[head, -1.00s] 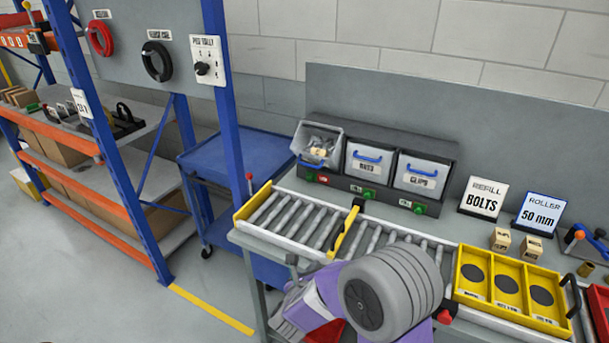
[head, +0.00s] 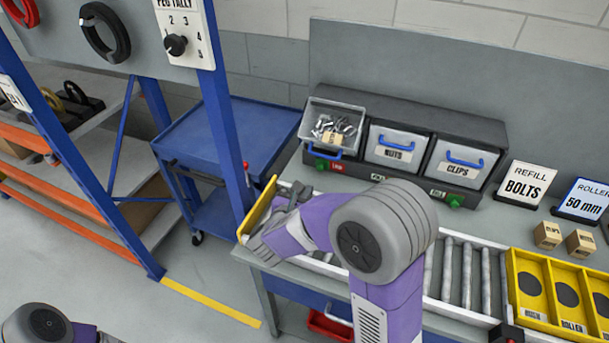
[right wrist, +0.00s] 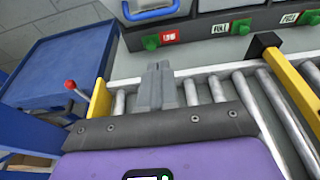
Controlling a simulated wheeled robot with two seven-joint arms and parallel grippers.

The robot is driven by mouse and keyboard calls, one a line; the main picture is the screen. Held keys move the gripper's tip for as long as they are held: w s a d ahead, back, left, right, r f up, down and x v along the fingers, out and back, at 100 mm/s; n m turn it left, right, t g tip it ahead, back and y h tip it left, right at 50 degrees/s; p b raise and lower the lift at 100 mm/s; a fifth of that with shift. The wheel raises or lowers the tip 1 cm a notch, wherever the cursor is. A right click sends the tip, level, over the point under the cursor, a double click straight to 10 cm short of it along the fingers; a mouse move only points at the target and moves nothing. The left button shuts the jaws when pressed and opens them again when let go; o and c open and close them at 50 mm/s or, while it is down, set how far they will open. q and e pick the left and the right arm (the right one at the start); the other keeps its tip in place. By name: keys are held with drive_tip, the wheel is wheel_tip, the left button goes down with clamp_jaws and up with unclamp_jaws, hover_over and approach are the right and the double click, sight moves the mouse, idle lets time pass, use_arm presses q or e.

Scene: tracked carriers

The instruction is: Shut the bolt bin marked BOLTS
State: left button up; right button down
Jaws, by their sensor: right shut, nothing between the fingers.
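The bolt bin (head: 352,118) is the leftmost in the dark rack and is tilted forward, open at the top. Loose bolts and a small tan block (head: 335,138) show in it; no BOLTS marking is readable on its front. Its blue handle (head: 322,154) also shows at the top of the right wrist view (right wrist: 152,14). My right gripper (head: 296,192) is shut and empty, over the left end of the roller track, below and in front of the bin; its fingers (right wrist: 157,80) point toward the rack, apart from the bin. My left gripper is out of view.
Bins marked NUTS (head: 398,148) and CLIPS (head: 460,163) sit closed beside it. A red tag (head: 337,167) is under the bolt bin. A REFILL BOLTS sign (head: 525,190) stands to the right. A blue post (head: 228,120) and cart (head: 215,140) are left.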

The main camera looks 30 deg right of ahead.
drive_tip(key=x, duration=0.9)
drive_tip(key=shift+s+f+b, duration=0.15)
drive_tip(key=shift+b, duration=0.2)
drive_tip(key=shift+w+d+r+p, duration=0.3)
drive_tip(key=shift+w+d+r, duration=0.8)
drive_tip(key=shift+d, duration=0.05)
drive_tip(key=shift+w+d+r+y+p, duration=0.15)
drive_tip(key=shift+r+y+p, duration=0.2)
drive_tip(key=shift+p, duration=0.3)
